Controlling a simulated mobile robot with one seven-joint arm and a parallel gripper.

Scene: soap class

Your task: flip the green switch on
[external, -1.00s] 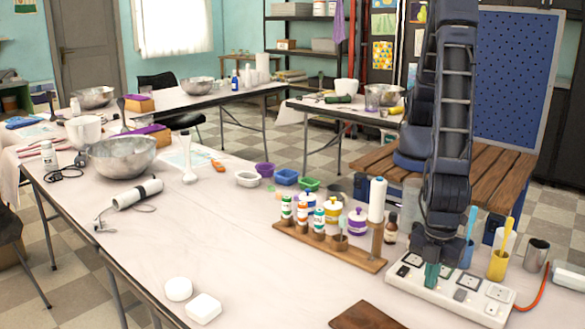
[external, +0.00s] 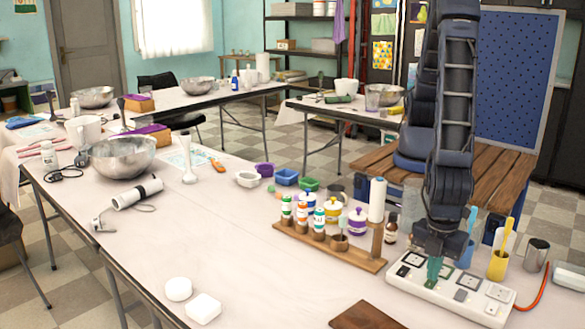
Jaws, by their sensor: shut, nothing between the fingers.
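A long white switch panel (external: 408,285) lies on the table at the right, with several square switches and sockets along its top. The green switch (external: 430,283) shows as a small dark green patch near the panel's left-middle. Whether it is on or off is too small to tell. My gripper (external: 434,277) points down just above this switch, its teal fingers shut with nothing between them. Whether the fingertips touch the switch I cannot tell.
A wooden rack (external: 330,246) with small bottles stands left of the panel. A yellow cup (external: 497,266) and a metal cup (external: 536,255) stand behind it. An orange cable (external: 538,291) leaves its right end. The table's middle is clear.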

